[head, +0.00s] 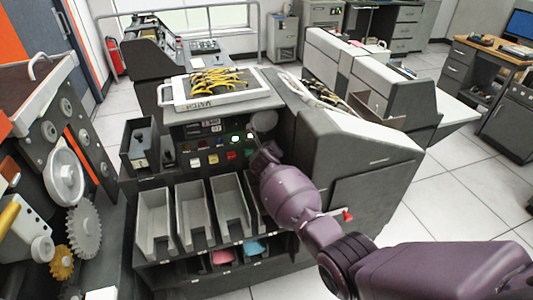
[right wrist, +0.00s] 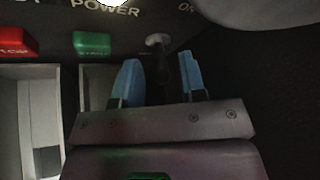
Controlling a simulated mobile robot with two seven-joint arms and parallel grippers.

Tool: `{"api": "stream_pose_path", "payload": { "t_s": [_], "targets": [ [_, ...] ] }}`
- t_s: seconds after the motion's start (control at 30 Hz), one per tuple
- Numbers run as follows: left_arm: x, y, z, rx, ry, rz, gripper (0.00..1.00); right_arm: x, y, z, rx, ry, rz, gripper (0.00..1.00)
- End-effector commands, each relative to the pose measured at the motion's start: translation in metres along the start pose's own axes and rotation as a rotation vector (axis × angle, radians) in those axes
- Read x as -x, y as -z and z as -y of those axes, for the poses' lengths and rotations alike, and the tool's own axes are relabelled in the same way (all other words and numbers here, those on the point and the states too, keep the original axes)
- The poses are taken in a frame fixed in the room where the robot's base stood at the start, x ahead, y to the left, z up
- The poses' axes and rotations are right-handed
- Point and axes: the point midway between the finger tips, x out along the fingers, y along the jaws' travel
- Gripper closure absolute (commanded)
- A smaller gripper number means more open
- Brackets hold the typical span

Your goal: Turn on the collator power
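The collator (head: 345,150) is a dark grey machine with a button panel (head: 215,150) on its front. In the right wrist view, a small power switch (right wrist: 158,40) with a pale rounded tip and dark stem sits below the words POWER and ON. My right gripper (right wrist: 159,70) has two blue fingers, spread apart and empty. In that view the switch stem lies between the fingertips, with a gap on each side; depth is hard to judge. In the head view my right gripper (head: 266,148) is at the panel's right end, mostly hidden by my purple arm. My left gripper is not in view.
A red button (right wrist: 16,42) and a green button (right wrist: 92,44) lie left of the switch. Open grey bins (head: 192,215) are below the panel. A tray of yellow cables (head: 215,88) lies on top. A machine with gears (head: 60,175) stands at left.

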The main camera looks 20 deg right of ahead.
Motion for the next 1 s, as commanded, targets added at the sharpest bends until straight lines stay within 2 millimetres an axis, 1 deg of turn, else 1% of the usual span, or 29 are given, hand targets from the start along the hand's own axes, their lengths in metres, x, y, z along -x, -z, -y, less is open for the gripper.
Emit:
{"api": "stream_pose_path", "payload": {
  "t_s": [0.2, 0.5, 0.6, 0.8, 1.0],
  "targets": [
    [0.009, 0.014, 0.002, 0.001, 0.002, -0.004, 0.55, 0.030, -0.003, 0.002, -0.003, 0.000, 0.001, 0.62],
    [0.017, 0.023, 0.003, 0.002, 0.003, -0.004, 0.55, 0.073, -0.002, 0.001, -0.003, 0.000, 0.001, 0.62],
    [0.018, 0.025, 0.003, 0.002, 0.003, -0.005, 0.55, 0.085, -0.001, 0.001, -0.002, 0.000, 0.002, 0.62],
    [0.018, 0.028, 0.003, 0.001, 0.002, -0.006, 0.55, 0.099, -0.001, 0.001, -0.002, 0.001, 0.001, 0.62],
    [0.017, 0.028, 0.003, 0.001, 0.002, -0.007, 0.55, 0.102, -0.002, 0.001, -0.001, 0.001, 0.002, 0.62]
  ]
}}
